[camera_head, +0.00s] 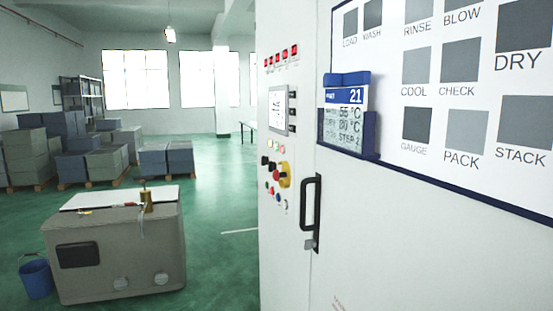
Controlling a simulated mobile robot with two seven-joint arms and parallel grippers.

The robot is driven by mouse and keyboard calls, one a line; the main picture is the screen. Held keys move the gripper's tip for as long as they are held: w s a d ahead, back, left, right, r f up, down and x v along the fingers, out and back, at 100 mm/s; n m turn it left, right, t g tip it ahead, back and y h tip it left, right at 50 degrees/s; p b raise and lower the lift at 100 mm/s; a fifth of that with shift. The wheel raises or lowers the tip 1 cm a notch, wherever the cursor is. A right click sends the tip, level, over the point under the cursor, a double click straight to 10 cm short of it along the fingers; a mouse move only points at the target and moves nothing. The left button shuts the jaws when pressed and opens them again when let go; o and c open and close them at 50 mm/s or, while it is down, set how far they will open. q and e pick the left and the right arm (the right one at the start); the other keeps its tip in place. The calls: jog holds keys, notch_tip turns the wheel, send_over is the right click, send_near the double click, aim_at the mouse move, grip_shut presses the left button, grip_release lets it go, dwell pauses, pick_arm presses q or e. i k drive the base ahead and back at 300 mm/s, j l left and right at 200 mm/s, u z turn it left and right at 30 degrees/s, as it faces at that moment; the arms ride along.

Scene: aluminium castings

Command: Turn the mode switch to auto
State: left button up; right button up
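A control panel is on the narrow side of a tall white cabinet (335,230), left of its door handle. It carries a screen (278,110), a row of red indicators (281,57) and a cluster of small knobs and buttons. Dark knobs (268,163) sit left of a larger yellow control (285,174) with red on it. I cannot tell which of these is the mode switch, nor its setting, as they are small and seen at a slant. Neither of my grippers is in view.
A black door handle (312,214) and a blue display holder (345,120) stick out from the cabinet. A grey box-shaped unit (120,255) stands at lower left beside a blue bucket (36,277). Stacked crates (95,160) are behind. Green floor (225,210) is open between.

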aim_at(265, 160)
jog(key=i+j+z, duration=0.2)
jog(key=j+z, duration=0.2)
jog(key=i+j+z, duration=0.15)
jog(key=j+z, duration=0.2)
jog(key=i+j+z, duration=0.15)
jog(key=j, duration=0.4)
jog(key=j+z, duration=0.1)
jog(key=j, duration=0.45)
